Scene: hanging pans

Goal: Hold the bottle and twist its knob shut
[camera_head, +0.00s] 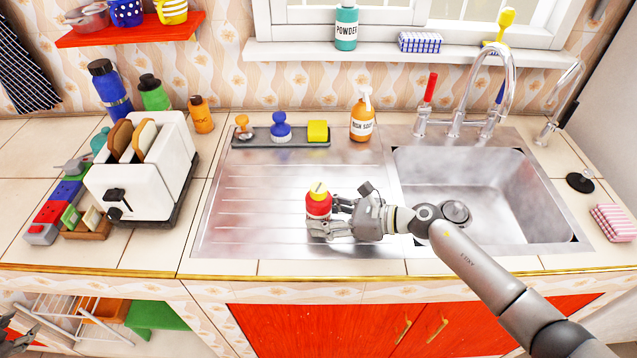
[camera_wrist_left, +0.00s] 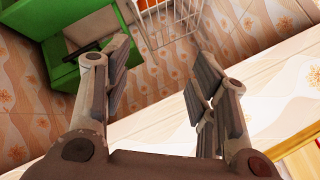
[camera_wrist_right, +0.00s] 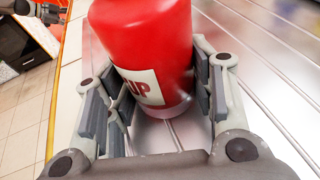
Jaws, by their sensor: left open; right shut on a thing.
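The red bottle (camera_head: 318,207) stands upright on the steel drainboard left of the sink basin. My right gripper (camera_head: 325,227) reaches in from the right and is shut around the bottle's lower body. In the right wrist view the bottle (camera_wrist_right: 145,40) sits between both fingers, part of a label ending in "UP" showing; its top is cut off. My left gripper (camera_wrist_left: 155,85) is open and empty, low in front of the counter. Only grey parts of it show at the head view's lower left corner.
A rack (camera_head: 280,138) with a stamp-like orange item, a blue knob and a yellow sponge stands behind the bottle. Dish soap (camera_head: 362,118) stands right of it. A toaster (camera_head: 142,170) is at left. The sink basin (camera_head: 470,190) is empty. The drainboard left of the bottle is clear.

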